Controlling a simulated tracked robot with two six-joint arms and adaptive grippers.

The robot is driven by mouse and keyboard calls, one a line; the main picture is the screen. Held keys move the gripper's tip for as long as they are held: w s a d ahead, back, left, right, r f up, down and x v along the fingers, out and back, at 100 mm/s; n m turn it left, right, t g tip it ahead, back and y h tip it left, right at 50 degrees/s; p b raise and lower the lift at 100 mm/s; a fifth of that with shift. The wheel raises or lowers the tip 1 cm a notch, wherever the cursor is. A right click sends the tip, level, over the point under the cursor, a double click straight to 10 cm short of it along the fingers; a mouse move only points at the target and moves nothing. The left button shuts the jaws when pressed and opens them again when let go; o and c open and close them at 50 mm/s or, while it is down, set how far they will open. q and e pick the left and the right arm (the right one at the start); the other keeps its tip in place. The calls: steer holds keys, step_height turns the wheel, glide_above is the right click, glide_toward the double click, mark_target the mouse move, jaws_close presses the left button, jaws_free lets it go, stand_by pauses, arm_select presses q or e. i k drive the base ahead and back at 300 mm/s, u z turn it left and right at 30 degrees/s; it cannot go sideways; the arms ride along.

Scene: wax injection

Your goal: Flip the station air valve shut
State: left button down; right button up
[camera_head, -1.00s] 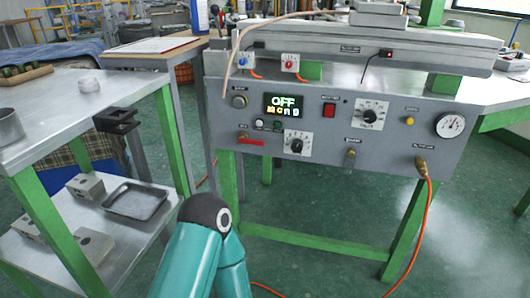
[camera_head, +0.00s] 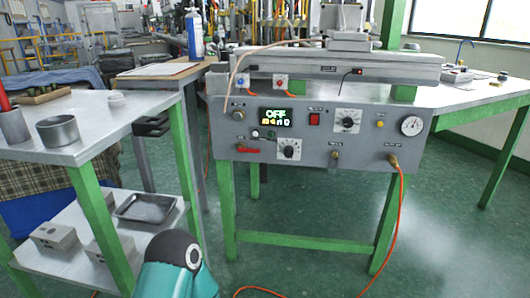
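A small red lever (camera_head: 248,150), which looks like the air valve handle, sits at the panel's lower left. It lies about level, pointing right. A brass fitting (camera_head: 393,160) with an orange hose is at the panel's lower right. A teal and black link of my arm shows at the bottom, below and in front of the panel. Neither of my grippers is in view.
A metal side table (camera_head: 110,120) stands at the left, with a cup (camera_head: 57,131) on top. A tray (camera_head: 146,207) and grey blocks lie on its lower shelf. The orange hose (camera_head: 397,215) runs down to the floor. Floor space in front of the station looks open.

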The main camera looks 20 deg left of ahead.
mark_target(240, 149)
steer(key=u, duration=0.3)
steer(key=i, duration=0.95)
steer(key=z, duration=0.25)
